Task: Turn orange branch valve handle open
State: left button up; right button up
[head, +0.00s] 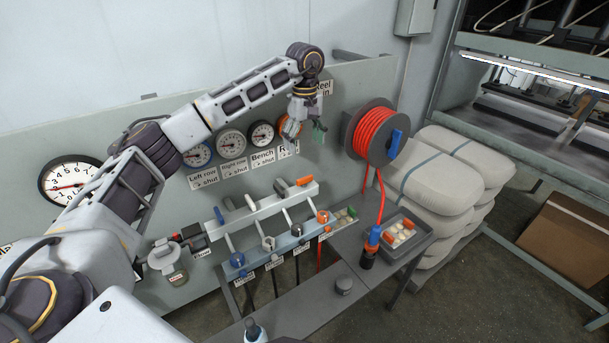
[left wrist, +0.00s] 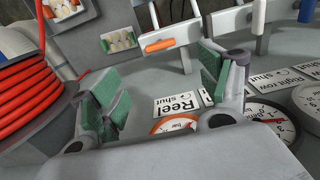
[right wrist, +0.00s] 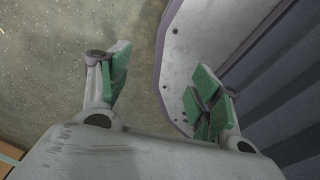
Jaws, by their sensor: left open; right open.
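The orange valve handle (head: 305,181) sits at the right end of the pale manifold pipe (head: 262,205) on the wall panel. It also shows in the left wrist view (left wrist: 160,45), lying roughly along the pipe. My left gripper (head: 304,132) is open and empty, above the handle in the head view and in front of the panel by the gauges. In the left wrist view its open fingers (left wrist: 160,86) frame the handle, which lies beyond the fingertips, apart from them. My right gripper (right wrist: 160,78) is open and empty over the floor; the head view does not show it.
A blue handle (head: 219,215) and a white handle (head: 250,202) are farther left on the pipe. The red hose reel (head: 376,134) stands close right of my left gripper. Gauges (head: 231,144) line the panel. A tray (head: 428,240) and blue-orange nozzle (head: 371,247) are at lower right.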

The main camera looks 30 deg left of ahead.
pick_arm(q)
send_over(305, 177)
notch_tip(305, 177, down, 5)
jog(key=shift+s+f+p, duration=0.1)
jog(key=shift+p, duration=0.35)
jog(key=shift+f+p, duration=0.65)
jog(key=shift+f, duration=3.05)
pick_arm(e)
jog(key=shift+a+r, duration=0.15)
jog(key=shift+r, duration=1.05)
pick_arm(q)
jog(key=c, duration=1)
pick_arm(e)
jog(key=shift+a, duration=0.35)
